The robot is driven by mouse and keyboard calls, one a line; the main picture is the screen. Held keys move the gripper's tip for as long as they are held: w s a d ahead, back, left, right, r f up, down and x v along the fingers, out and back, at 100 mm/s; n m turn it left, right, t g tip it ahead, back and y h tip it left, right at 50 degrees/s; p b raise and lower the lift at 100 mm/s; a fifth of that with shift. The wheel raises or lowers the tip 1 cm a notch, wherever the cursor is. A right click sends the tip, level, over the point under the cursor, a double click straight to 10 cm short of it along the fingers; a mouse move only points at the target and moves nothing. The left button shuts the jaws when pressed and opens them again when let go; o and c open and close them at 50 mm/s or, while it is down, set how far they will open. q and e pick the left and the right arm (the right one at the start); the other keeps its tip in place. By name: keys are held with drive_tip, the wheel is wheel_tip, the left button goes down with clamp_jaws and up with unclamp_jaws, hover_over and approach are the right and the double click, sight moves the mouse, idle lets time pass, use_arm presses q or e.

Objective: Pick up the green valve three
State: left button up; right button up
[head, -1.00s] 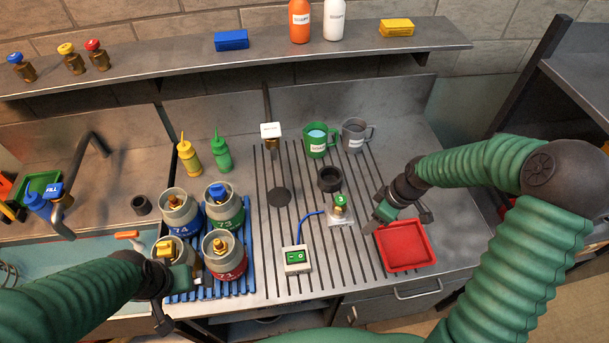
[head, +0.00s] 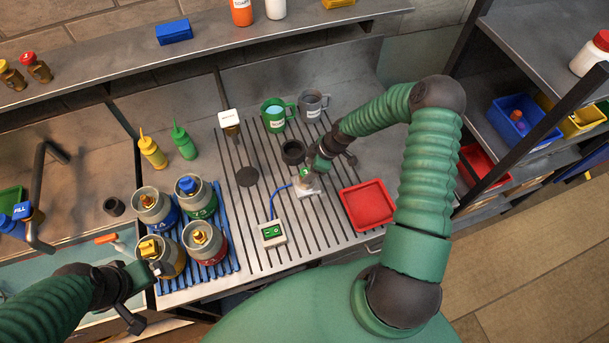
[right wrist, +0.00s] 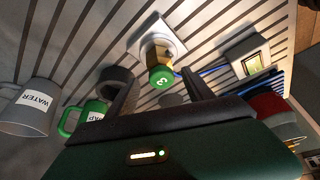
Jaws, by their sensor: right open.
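The green valve three (right wrist: 161,76) has a green cap marked 3 on a brass body. It stands on a white square plate (right wrist: 152,28) on the slatted bench top. In the head view the valve (head: 304,173) is partly hidden by my right gripper (head: 309,176). In the right wrist view my right gripper (right wrist: 160,72) is open, with its two dark fingers on either side of the valve and nothing visibly clamped. My left gripper (head: 156,271) is at the lower left, beside the cylinder with a yellow valve (head: 150,247); its jaws are not clear.
A dark ring (head: 293,152) stands just behind the valve, with a green mug (head: 275,116) and a grey mug (head: 312,106) farther back. A red tray (head: 367,205) lies to the right. A switch box (head: 273,234) with a blue cable and several gas cylinders (head: 205,240) are left.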

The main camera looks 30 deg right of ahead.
drive_tip(key=f+p, duration=0.2)
drive_tip(key=f, duration=0.1)
drive_tip(key=shift+w+a+f, duration=0.15)
drive_tip(key=shift+a+f, duration=0.05)
drive_tip(key=shift+f, duration=0.1)
drive_tip(key=shift+w+a+f, duration=0.1)
drive_tip(key=shift+f, duration=0.3)
drive_tip(key=shift+a+f, duration=0.1)
drive_tip(key=shift+f, duration=0.05)
drive_tip(key=shift+w+a, duration=0.15)
drive_tip(key=shift+a, duration=0.05)
drive_tip(key=shift+c, duration=1.5)
drive_tip(key=c, duration=0.5)
drive_tip(key=shift+d, duration=0.2)
clamp_jaws()
